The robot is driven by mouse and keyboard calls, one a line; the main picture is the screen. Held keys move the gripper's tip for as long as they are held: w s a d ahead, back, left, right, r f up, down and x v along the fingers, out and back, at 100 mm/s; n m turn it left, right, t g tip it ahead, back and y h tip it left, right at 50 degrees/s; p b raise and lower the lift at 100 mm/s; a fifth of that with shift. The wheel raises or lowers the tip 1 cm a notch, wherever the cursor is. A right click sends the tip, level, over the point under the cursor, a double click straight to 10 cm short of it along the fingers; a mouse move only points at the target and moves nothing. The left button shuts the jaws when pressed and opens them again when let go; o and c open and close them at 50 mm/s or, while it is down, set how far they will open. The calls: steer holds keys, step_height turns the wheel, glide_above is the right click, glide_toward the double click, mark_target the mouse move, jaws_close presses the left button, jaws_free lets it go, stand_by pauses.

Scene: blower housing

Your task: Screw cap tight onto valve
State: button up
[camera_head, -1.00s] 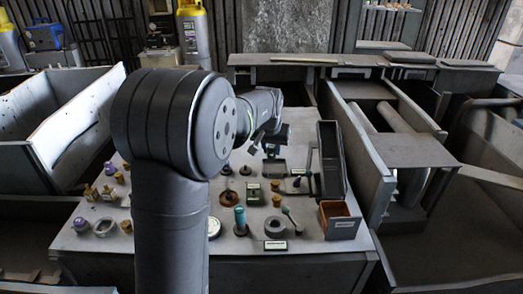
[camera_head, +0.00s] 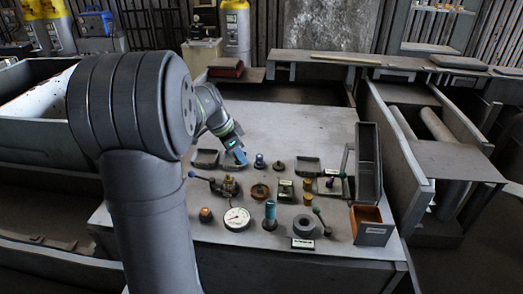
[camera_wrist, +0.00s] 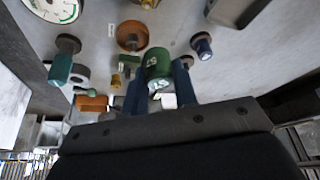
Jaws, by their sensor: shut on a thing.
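My gripper (camera_head: 236,156) hangs low over the back left of the grey work table. In the wrist view its two blue fingers (camera_wrist: 158,88) sit on either side of a green cylinder (camera_wrist: 158,62) with pale markings and are shut on it. I cannot tell whether this cylinder is the cap. A brass valve-like fitting (camera_head: 229,186) with a blue-tipped lever stands in front of my gripper; brass also shows at the top of the wrist view (camera_wrist: 148,3). The held cylinder is apart from it. The cylinder is not clear in the head view.
Nearby are a blue knob (camera_head: 260,161), a brown dish (camera_head: 260,191), a gauge (camera_head: 237,218), a teal-handled part (camera_head: 270,211) and a grey ring (camera_head: 304,226). An orange bin (camera_head: 370,224) and tall dark tray (camera_head: 368,165) stand right. The table's back is clear.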

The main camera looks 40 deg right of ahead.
steer(key=a, duration=0.1)
steer(key=w+a+m, duration=0.1)
steer(key=a, duration=0.1)
steer(key=shift+a+r+m+g, duration=0.15)
steer(key=shift+a+m+g, duration=0.15)
steer(key=n+t, duration=0.1)
steer(key=n, duration=0.2)
steer(key=n+t, duration=0.1)
steer(key=n, duration=0.3)
steer(key=shift+t, duration=0.4)
steer(key=n+t, duration=0.1)
steer(key=n, duration=0.2)
steer(key=n+t+y, duration=0.1)
steer(key=n, duration=0.3)
steer(key=shift+w, duration=0.1)
steer(key=shift+f, duration=1.55)
steer(key=shift+f, duration=1.45)
steer(key=shift+m+g+h, duration=0.3)
steer(key=shift+m+g, duration=0.1)
steer(key=shift+m, duration=1.5)
